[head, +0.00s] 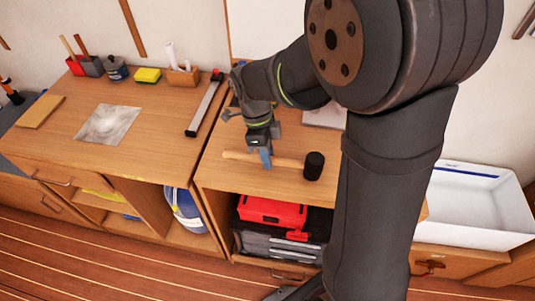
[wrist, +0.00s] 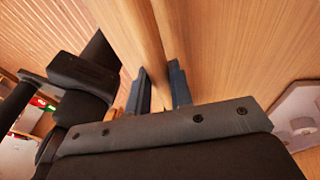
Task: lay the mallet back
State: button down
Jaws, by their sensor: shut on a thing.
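The mallet has a pale wooden handle (head: 237,156) and a black head (head: 314,166). In the head view it lies roughly level across the right-hand wooden counter (head: 215,174), head to the right. My gripper (head: 265,158) comes down from above and is shut on the handle, between its middle and the head. In the wrist view, the handle (wrist: 146,38) runs up between the two fingers of my gripper (wrist: 160,88). The mallet head is not clear there. I cannot tell whether the mallet touches the counter or hangs just above it.
A long bar tool (head: 205,103) lies on the left counter, near the gap between counters. A grey sheet (head: 107,124) and a wooden board (head: 40,111) lie further left. A yellow sponge (head: 147,75) stands at the back. A white basin (head: 475,205) is at the right.

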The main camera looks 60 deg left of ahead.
jog(key=shift+f, duration=0.1)
jog(key=c, duration=1.3)
grip_release()
jog(key=v, duration=1.2)
jog(key=x, duration=1.1)
jog(key=shift+d+f, duration=0.2)
jog(key=shift+f, duration=0.1)
jog(key=shift+r, duration=1.7)
